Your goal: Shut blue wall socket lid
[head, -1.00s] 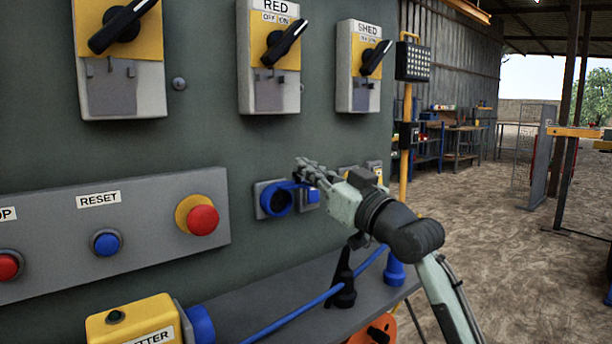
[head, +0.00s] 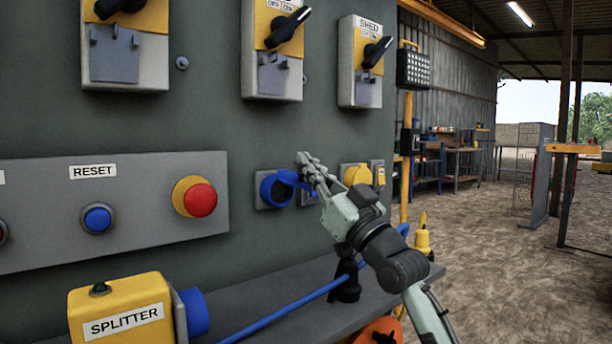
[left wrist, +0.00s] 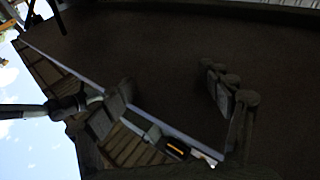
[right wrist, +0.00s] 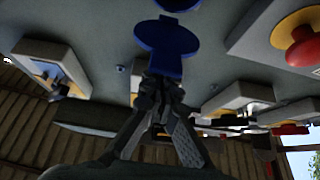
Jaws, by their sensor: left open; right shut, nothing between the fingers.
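The blue wall socket (head: 273,190) is on the grey-green panel, right of the red mushroom button. Its blue lid (head: 293,179) stands out from the wall at the socket's right side, partly swung over, and the socket is not covered. In the right wrist view the lid (right wrist: 167,36) is a round disc with a squarish tab just beyond the fingertips. My right gripper (head: 307,164) is shut and empty, its fingertips at the lid's right side; whether they touch is unclear. My left gripper (left wrist: 170,105) is open and empty, seen only in the dark left wrist view.
A yellow socket (head: 357,174) sits just right of my right gripper. A grey shelf (head: 270,296) below carries a blue cable (head: 305,297) and a yellow splitter box (head: 122,312). Rotary switches (head: 272,68) are above. Open floor lies to the right.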

